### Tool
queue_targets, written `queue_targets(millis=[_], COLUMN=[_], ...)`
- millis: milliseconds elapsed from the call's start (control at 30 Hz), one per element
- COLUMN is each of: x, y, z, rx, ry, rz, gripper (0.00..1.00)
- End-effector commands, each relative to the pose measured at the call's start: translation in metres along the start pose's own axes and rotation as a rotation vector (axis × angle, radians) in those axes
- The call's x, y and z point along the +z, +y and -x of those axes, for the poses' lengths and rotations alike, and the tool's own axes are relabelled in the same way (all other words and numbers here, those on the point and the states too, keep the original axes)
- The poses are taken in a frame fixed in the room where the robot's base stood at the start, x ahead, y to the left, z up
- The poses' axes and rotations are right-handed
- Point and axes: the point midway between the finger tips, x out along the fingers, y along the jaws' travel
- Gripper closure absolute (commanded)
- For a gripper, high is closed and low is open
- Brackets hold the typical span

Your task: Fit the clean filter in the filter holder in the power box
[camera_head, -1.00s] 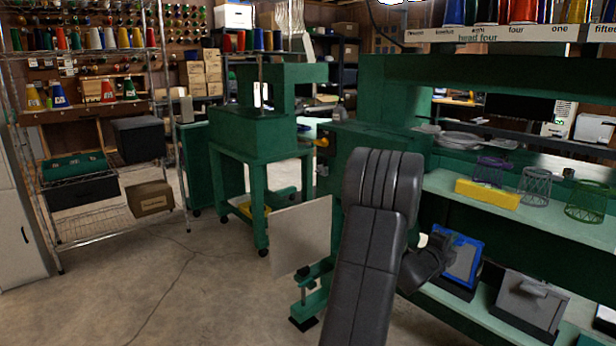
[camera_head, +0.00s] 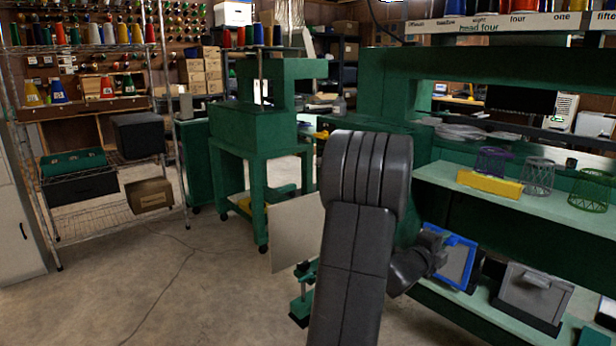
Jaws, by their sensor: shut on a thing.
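A flat grey panel with a blue frame (camera_head: 459,263), which looks like the filter, is at the right above the lower green shelf. My gripper (camera_head: 437,245) is shut on its upper left edge and holds it tilted. My dark arm covers part of the fingers. A grey square piece on a dark base (camera_head: 534,291) sits on the lower shelf to the right; I cannot tell if it is another filter. I cannot make out the power box or the filter holder for certain.
A pale upright panel (camera_head: 295,230) stands left of my arm by a small green stand (camera_head: 302,298). A yellow block (camera_head: 489,184) and wire baskets (camera_head: 538,176) sit on the upper shelf (camera_head: 435,172). The floor (camera_head: 190,275) at left is clear, apart from a thin cable.

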Motion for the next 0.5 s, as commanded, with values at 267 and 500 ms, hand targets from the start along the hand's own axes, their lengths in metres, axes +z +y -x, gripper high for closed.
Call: queue_targets(millis=[267,500], x=[0.001,0.000], y=[0.001,0.000], z=[0.029,0.053], rx=[-0.002,-0.002], ry=[-0.001,-0.001], rz=[0.000,0.000], gripper=[1.00,1.00])
